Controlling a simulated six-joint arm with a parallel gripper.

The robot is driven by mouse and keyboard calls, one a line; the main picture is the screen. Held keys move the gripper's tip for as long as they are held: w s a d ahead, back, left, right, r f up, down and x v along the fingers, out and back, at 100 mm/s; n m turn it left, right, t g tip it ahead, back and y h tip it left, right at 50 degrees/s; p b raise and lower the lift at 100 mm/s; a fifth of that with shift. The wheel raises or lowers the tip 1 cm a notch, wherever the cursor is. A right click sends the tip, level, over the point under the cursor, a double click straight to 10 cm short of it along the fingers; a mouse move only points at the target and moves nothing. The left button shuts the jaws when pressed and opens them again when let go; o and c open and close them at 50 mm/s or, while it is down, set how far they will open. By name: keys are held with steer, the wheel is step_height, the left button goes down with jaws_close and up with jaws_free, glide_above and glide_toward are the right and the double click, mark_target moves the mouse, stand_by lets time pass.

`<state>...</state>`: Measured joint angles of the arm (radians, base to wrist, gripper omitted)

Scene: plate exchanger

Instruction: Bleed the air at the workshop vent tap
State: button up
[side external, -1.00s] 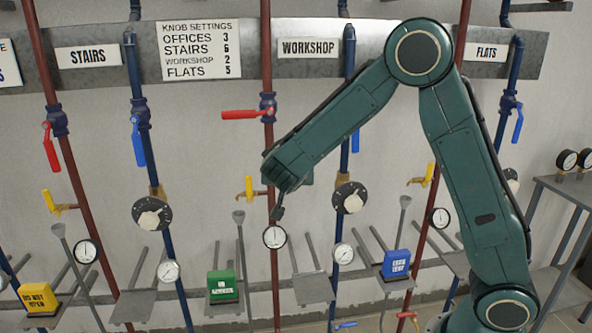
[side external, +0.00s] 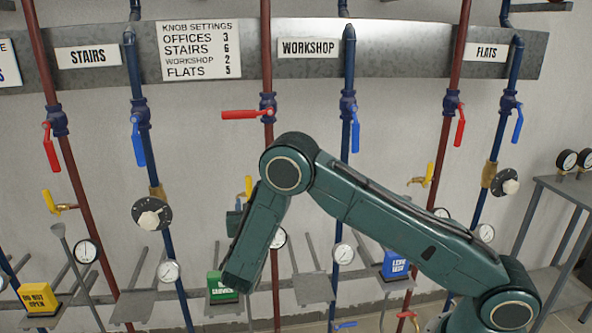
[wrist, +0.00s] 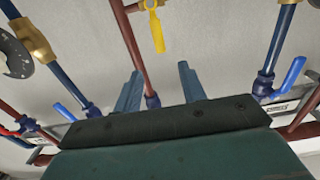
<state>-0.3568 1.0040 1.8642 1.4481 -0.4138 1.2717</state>
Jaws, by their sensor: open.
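The vent tap on the red workshop pipe (side external: 266,60) has a yellow handle (side external: 248,186), partly hidden by my forearm in the side view. The handle points up there. In the wrist view the yellow handle (wrist: 156,30) is at top centre, pointing down the picture. My gripper (wrist: 158,86) is open and empty, its two blue-grey fingers apart below the handle in the picture and not touching it. In the side view the gripper is largely hidden by my forearm. The workshop sign (side external: 308,47) hangs above.
The red lever (side external: 245,114) on the same pipe stands sideways. A blue lever (side external: 355,134) hangs on the blue pipe to the right. A green block (side external: 222,284) on a shelf is partly behind my forearm. A black knob dial (wrist: 12,48) is at the wrist view's left.

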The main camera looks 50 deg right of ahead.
mark_target(248, 183)
steer(key=shift+x, duration=6.95)
jaws_close()
